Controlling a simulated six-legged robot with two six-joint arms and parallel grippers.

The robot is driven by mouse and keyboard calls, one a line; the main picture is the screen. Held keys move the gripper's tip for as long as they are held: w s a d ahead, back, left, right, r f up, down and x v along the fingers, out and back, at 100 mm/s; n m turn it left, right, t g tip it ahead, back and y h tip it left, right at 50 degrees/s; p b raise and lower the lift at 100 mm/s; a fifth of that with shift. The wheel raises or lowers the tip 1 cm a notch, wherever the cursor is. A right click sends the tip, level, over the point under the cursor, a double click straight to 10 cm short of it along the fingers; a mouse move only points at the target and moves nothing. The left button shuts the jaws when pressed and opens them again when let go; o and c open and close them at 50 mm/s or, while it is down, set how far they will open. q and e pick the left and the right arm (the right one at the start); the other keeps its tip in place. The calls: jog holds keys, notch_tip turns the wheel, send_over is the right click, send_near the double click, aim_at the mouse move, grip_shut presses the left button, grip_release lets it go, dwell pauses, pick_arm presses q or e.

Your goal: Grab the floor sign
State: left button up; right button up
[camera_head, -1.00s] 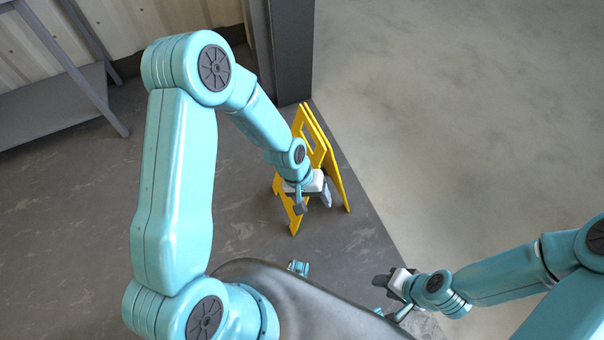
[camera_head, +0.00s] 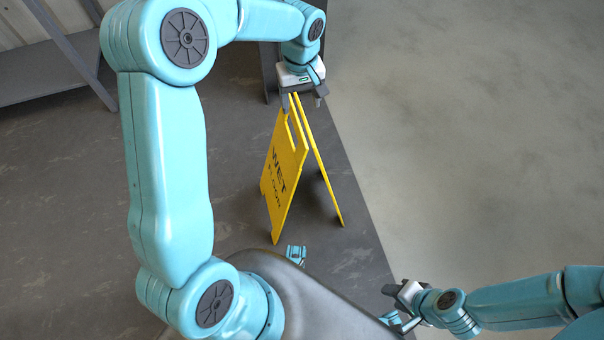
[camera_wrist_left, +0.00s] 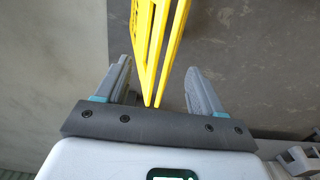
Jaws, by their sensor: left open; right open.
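The floor sign (camera_head: 285,172) is a yellow folding A-frame with "WET FLOOR" lettering. It stands upright on the dark floor in the middle of the head view. My left gripper (camera_head: 304,100) is open at the sign's top edge, pointing down. In the left wrist view the sign's top edge (camera_wrist_left: 158,60) lies between the two open fingers of the left gripper (camera_wrist_left: 158,95), with gaps on both sides. My right gripper (camera_head: 397,292) is open and empty at the lower right, apart from the sign.
A grey post (camera_head: 270,75) stands just behind the sign. A grey shelf (camera_head: 45,72) is at the upper left by the wall. The pale concrete floor (camera_head: 460,130) on the right is clear.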

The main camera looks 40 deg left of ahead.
pick_arm(q)
jog(key=f+b, duration=0.1)
jog(key=f, duration=0.4)
jog(key=f+b, duration=0.2)
jog(key=f, duration=0.3)
jog(key=shift+s, duration=0.2)
jog(key=shift+r, duration=0.15)
grip_shut()
